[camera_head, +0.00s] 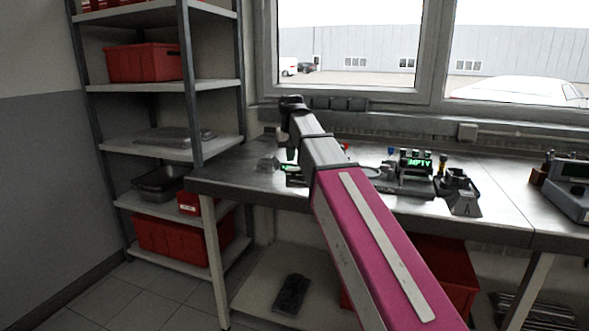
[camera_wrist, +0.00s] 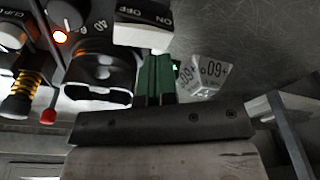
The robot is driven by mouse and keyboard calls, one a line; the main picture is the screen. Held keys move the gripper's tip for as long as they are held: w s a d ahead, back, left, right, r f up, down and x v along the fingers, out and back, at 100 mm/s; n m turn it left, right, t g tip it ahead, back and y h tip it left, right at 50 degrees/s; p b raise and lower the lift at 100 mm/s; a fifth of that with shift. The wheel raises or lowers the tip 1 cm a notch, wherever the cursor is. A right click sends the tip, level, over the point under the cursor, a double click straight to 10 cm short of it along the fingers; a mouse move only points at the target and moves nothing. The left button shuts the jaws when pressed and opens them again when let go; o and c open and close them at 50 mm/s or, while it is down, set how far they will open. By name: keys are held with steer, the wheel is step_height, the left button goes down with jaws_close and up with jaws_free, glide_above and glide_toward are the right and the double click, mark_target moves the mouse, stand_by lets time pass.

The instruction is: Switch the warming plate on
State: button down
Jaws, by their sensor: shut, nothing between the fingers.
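In the wrist view a white rocker switch (camera_wrist: 145,32) sits under a dark plate marked ON and OFF. My gripper (camera_wrist: 157,65) has its green fingers shut with nothing between them, their tips right at this rocker. I cannot tell whether they touch it or which way it is tipped. An orange lamp (camera_wrist: 60,37) glows to the left, close to a black dial (camera_wrist: 67,13) with a 40 mark. In the head view my gripper (camera_head: 291,154) points down over the left part of the bench; my arm hides most of what lies there, and the warming plate is not clear.
A pale block marked 09+ (camera_wrist: 206,76) stands just right of my fingers. A yellow-black spring (camera_wrist: 22,92) and a red knob (camera_wrist: 47,116) are at left. The metal bench (camera_head: 497,187) holds a device reading EMPTY (camera_head: 416,163) farther right. A shelf rack (camera_head: 150,150) stands left.

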mark_target(290, 168)
steer(key=shift+r, duration=2.3)
